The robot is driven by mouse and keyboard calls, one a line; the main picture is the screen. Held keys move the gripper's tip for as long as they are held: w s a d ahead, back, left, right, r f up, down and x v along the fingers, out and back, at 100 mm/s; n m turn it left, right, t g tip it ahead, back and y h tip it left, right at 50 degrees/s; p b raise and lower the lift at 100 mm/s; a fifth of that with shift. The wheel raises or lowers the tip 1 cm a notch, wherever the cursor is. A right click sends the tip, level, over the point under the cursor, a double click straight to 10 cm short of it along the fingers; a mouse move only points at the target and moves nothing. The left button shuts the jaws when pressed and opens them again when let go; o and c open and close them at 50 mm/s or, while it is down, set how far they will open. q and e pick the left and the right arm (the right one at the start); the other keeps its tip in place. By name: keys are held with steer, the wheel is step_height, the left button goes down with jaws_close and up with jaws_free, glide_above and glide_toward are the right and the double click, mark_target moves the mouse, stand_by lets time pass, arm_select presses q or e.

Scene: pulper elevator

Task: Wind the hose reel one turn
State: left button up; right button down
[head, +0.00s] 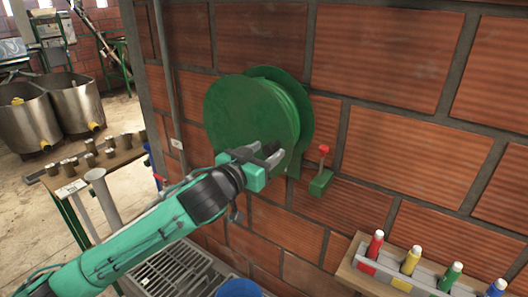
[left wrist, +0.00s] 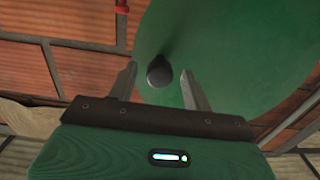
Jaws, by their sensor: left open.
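The hose reel (head: 235,108) is a green drum with round flanges, mounted on the brick wall in the middle of the head view. Its green face fills the upper right of the left wrist view (left wrist: 235,60). A dark round handle knob (left wrist: 160,72) stands out from that face. My left gripper (head: 264,154) is in front of the reel's lower part. In the left wrist view its two fingers are open, one on each side of the knob, with a gap visible on both sides. The knob is hidden or not distinguishable in the head view. My right gripper is not in view.
A green wall fitting with a red top (head: 321,180) is right of the reel. A wooden shelf (head: 352,272) with several coloured bottles is lower right. A table (head: 120,158) with small cups and steel tanks (head: 75,103) are left. A floor grate (head: 165,272) and blue bucket (head: 238,288) are below.

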arm_select(q)
steer(key=c, duration=0.9)
jaws_close()
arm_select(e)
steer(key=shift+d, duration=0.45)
arm_select(q)
steer(key=shift+f, duration=0.15)
